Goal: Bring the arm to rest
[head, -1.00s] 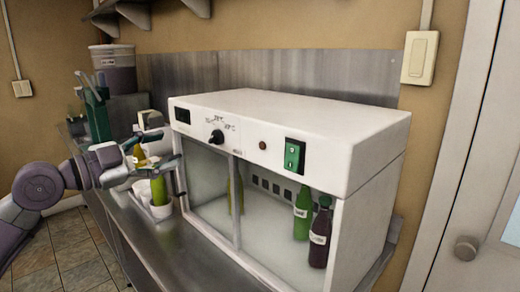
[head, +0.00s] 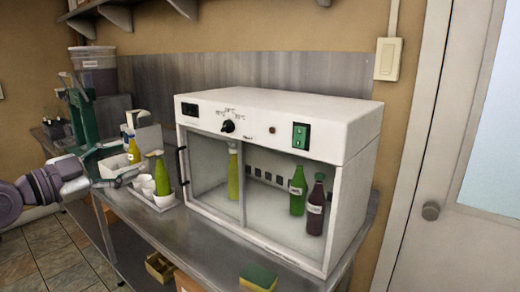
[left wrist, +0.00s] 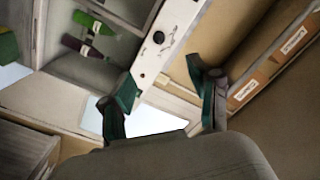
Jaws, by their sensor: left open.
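My left arm comes in from the left in the head view. Its gripper (head: 118,182) is in front of the counter's left part, beside the small white tray, and its jaws are empty. In the left wrist view the two dark green fingers (left wrist: 165,98) stand wide apart with nothing between them. My right gripper is in neither view.
A white incubator (head: 290,115) with bottles inside stands on the steel counter (head: 215,235). Left of it, a white tray (head: 163,201) holds cups and a green bottle (head: 163,176). A yellow-green sponge (head: 258,277) lies at the front edge. Floor (head: 45,255) shows at left.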

